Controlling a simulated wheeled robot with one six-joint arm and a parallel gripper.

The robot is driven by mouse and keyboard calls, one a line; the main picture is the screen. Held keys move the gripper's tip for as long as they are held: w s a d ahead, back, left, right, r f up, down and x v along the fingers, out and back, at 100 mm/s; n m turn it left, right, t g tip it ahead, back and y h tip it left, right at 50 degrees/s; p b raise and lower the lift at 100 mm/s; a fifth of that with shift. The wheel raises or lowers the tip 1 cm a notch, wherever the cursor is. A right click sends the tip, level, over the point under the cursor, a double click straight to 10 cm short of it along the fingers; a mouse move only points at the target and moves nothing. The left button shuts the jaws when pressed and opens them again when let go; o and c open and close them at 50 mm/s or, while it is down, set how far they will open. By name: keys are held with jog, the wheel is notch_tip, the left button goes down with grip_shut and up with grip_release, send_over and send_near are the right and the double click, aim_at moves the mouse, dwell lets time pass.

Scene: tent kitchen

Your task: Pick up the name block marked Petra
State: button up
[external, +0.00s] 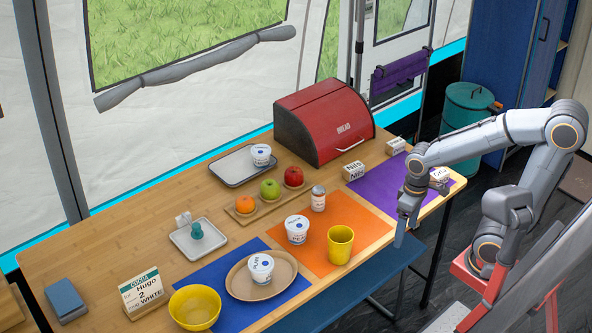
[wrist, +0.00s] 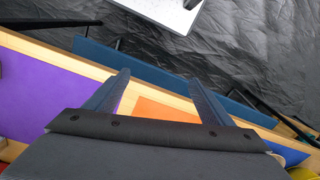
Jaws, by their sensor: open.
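No block that I can read as Petra shows. White name blocks stand around the purple mat: one reads Nils (external: 353,171). One farther back (external: 396,146) has lettering too small to read. One near the table's front edge (external: 440,174) is partly behind my arm, and its name is not clear. My gripper (external: 403,232) points down by the table's front edge, right of the yellow cup. In the wrist view my gripper (wrist: 160,76) has its fingers apart with nothing between them, and no block shows there.
The wooden table (external: 120,230) bears a red bread box (external: 322,118), a purple mat (external: 385,180), an orange mat (external: 362,225) with a yellow cup (external: 340,244), and a blue mat (external: 200,280). A blue bench (external: 350,290) runs along the front.

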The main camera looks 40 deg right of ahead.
jog(key=shift+c, duration=0.5)
jog(key=c, duration=0.5)
jog(key=shift+r, duration=0.1)
